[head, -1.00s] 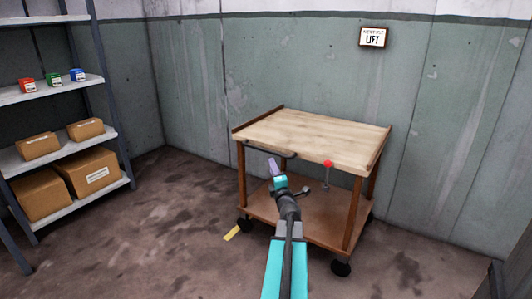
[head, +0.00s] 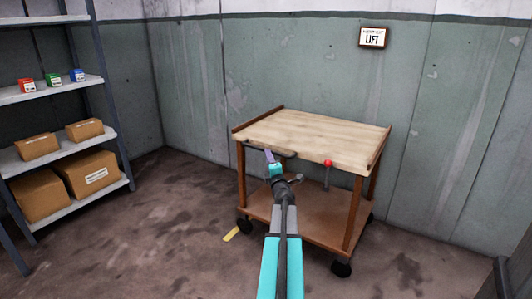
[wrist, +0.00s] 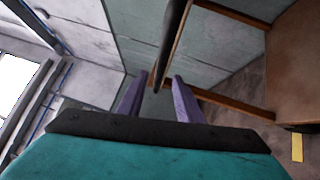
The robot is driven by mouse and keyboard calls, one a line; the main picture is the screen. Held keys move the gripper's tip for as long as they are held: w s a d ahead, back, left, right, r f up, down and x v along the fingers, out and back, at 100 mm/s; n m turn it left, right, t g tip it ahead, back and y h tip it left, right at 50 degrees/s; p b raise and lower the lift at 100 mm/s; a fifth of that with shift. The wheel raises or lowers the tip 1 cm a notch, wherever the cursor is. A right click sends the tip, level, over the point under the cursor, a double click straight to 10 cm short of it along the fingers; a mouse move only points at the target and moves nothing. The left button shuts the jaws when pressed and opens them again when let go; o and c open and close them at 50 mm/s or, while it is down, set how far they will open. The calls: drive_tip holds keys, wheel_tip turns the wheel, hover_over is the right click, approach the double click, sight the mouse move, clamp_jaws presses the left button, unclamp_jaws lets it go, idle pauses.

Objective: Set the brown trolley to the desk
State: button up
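The brown trolley (head: 312,222) stands against the green wall, with a pale wooden top, brown posts, a lower shelf and black wheels. A dark handle bar (head: 287,153) runs along its near left edge; it also shows in the wrist view (wrist: 170,45). A red-knobbed lever (head: 328,163) rises at its front. My gripper (head: 268,154) is at the left part of the handle. In the wrist view its two purple fingers (wrist: 157,88) are apart, with the bar lined up between their tips. I cannot tell whether they touch it. No desk is in view.
A metal shelf unit (head: 115,131) with cardboard boxes and small coloured boxes stands at the left. A yellow strip (head: 231,234) lies on the floor beside the trolley. A "LIFT" sign (head: 373,37) hangs on the wall.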

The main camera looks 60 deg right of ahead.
drive_tip(key=shift+b+x, duration=0.65)
drive_tip(key=shift+x, duration=2.7)
clamp_jaws()
